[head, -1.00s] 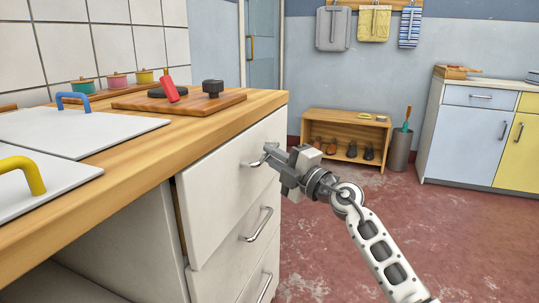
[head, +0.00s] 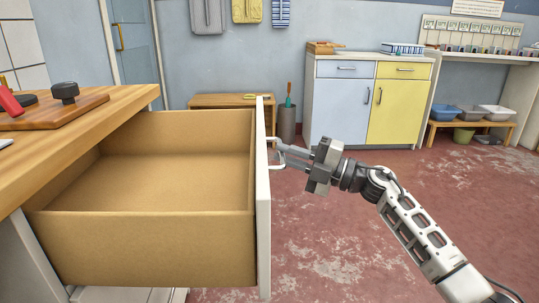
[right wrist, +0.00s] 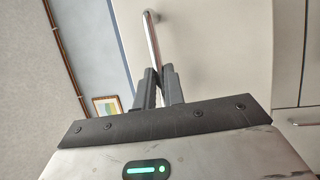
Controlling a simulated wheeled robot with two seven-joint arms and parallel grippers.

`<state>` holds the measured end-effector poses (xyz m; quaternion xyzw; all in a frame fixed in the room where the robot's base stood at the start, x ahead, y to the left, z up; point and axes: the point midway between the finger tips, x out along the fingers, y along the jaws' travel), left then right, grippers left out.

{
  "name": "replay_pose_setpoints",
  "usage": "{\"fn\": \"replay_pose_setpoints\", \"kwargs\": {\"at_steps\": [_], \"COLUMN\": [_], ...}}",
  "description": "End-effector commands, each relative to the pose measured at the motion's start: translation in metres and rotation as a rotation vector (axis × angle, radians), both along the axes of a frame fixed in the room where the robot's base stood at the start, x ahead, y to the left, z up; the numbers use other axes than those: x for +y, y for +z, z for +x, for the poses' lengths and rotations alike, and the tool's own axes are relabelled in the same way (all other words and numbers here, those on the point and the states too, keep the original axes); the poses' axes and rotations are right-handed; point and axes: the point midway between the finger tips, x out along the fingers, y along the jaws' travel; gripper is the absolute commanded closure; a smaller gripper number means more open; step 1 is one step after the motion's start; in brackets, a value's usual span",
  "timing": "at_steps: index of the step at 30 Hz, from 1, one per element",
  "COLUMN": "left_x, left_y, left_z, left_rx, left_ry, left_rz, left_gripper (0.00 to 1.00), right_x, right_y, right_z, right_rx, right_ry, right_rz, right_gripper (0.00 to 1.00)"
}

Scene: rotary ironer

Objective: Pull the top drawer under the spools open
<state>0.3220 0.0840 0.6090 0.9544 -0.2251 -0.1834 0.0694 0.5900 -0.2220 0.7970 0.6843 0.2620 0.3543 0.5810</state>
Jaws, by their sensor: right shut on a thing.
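The top drawer (head: 170,240) stands pulled well out from under the wooden counter in the head view. Its brown inside is bare and its white front faces right. My right gripper (head: 283,157) is at the drawer front, shut on the metal handle (head: 273,141). In the right wrist view the handle (right wrist: 152,38) runs up from between my two fingers (right wrist: 160,82), against the pale drawer front (right wrist: 215,45). The spools are out of the head view now. My left gripper is not in view.
A wooden board (head: 60,109) with a dark knob lies on the counter (head: 70,137). A low wooden shelf (head: 230,101) and a grey bin (head: 287,126) stand by the far wall, beside a blue and yellow cabinet (head: 365,98). The red floor right of the drawer is clear.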

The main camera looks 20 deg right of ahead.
Motion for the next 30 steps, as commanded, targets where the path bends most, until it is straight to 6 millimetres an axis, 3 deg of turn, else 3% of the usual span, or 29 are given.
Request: {"fn": "replay_pose_setpoints", "kwargs": {"at_steps": [7, 21, 24, 30], "left_x": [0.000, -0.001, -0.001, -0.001], "left_y": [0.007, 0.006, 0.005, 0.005], "left_z": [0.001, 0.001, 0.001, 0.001], "left_rx": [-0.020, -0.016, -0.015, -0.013], "left_ry": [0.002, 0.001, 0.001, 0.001], "left_rz": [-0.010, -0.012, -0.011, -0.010], "left_gripper": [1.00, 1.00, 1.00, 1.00], "right_x": [-0.032, -0.038, -0.038, -0.038], "right_y": [0.000, 0.000, 0.000, 0.000], "right_z": [-0.009, -0.010, -0.010, -0.010], "right_rx": [0.001, 0.001, 0.001, 0.001], "right_ry": [-0.002, -0.004, -0.004, -0.003], "right_rz": [-0.001, 0.000, 0.000, 0.000], "right_gripper": [1.00, 1.00, 0.68, 0.68]}}
